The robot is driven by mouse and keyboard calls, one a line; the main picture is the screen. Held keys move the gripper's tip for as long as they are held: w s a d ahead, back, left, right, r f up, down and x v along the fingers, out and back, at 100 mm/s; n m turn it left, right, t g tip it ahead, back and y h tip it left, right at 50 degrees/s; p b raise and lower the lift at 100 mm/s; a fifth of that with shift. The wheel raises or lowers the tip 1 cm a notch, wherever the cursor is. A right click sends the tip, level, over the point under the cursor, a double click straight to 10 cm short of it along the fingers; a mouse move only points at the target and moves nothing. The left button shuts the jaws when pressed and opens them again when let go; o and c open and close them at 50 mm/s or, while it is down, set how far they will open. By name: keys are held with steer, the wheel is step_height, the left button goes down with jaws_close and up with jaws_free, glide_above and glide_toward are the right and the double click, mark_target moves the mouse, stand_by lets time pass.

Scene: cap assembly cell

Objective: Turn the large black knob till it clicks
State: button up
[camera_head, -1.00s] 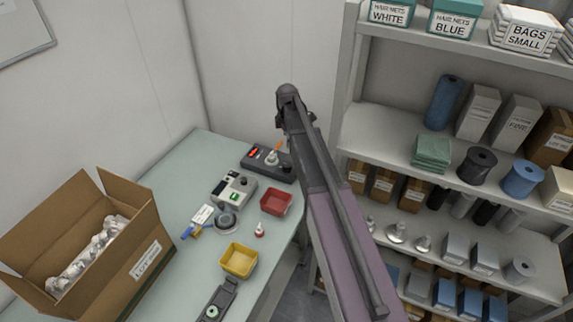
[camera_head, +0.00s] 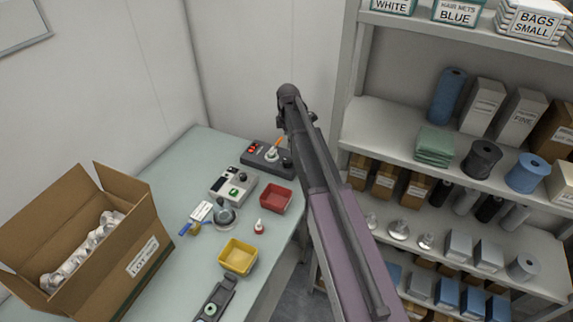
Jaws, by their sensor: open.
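A dark device (camera_head: 258,152) with a red display lies at the far end of the table. A dark round knob (camera_head: 287,162) seems to sit at its right end, close beside my arm in the picture; its details are too small to tell. A white piece with an orange tip stands on the device's middle. A grey-white box (camera_head: 232,186) with a green button and a small dark knob stands nearer. My arm rises from the bottom right to a dark joint above the table's far edge. My gripper does not show; the arm may hide it.
A red bin (camera_head: 276,198), a yellow bin (camera_head: 239,258), a small red-and-white bottle (camera_head: 259,227) and an open carton (camera_head: 134,262) stand on the table (camera_head: 166,193). A loaded shelf unit (camera_head: 385,112) stands close to the arm's right.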

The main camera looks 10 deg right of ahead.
mark_target(288, 160)
steer(key=shift+f+b, duration=5.4)
steer(key=shift+f, duration=0.25)
steer(key=c, duration=1.1)
